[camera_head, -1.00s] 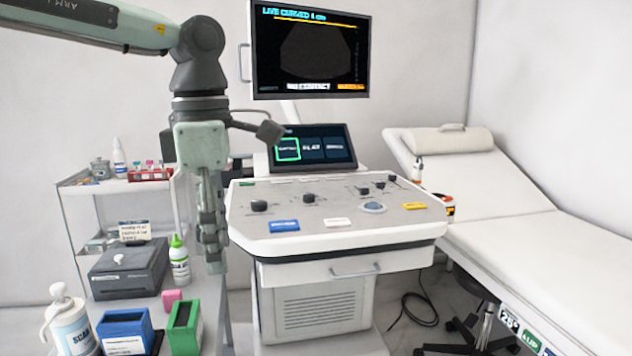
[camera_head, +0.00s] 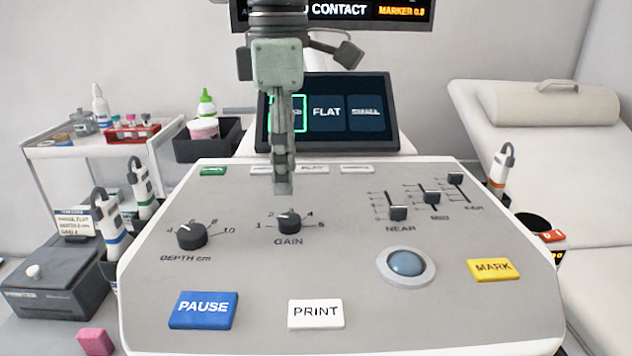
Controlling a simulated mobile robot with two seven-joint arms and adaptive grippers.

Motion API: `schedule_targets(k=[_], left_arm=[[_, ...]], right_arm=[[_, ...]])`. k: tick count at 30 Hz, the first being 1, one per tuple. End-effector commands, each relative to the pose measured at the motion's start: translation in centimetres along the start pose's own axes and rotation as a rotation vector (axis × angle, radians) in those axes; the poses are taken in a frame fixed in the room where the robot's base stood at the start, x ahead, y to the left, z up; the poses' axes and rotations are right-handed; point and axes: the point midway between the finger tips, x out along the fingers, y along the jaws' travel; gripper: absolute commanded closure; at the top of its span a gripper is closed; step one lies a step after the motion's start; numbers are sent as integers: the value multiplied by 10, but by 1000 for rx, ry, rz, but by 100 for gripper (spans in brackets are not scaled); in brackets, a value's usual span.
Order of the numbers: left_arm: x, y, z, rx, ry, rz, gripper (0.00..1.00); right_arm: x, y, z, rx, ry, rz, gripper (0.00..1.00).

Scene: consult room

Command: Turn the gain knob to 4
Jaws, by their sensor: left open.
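The gain knob (camera_head: 289,224) is a small black dial on the grey sloped console panel, labelled GAIN below, with numbers from 1 to 5 around it. The 4 stands at its upper right. Its pointer is too small to read with certainty. My left gripper (camera_head: 283,188) points down just behind and above the knob in the picture, with its fingers seen edge-on. It is open, holds nothing and appears apart from the knob. My right gripper is not in view.
The larger depth knob (camera_head: 191,236) stands to the left. Sliders (camera_head: 398,213) and a trackball (camera_head: 406,263) are to the right. The PAUSE (camera_head: 204,310), PRINT (camera_head: 316,313) and MARK (camera_head: 493,269) buttons lie nearer. A tilted screen (camera_head: 328,112) stands behind the gripper.

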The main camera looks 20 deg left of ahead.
Motion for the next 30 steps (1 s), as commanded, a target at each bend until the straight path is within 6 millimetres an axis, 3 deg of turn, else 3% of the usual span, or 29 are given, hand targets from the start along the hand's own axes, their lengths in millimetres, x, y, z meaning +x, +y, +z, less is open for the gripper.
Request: schedule_targets(k=[5,18,30], left_arm=[[8,0,0,0,1,-2,51],[70,0,0,0,2,-2,51],[78,0,0,0,0,0,53]], right_arm=[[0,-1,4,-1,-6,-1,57],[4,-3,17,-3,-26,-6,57],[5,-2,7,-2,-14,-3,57]])
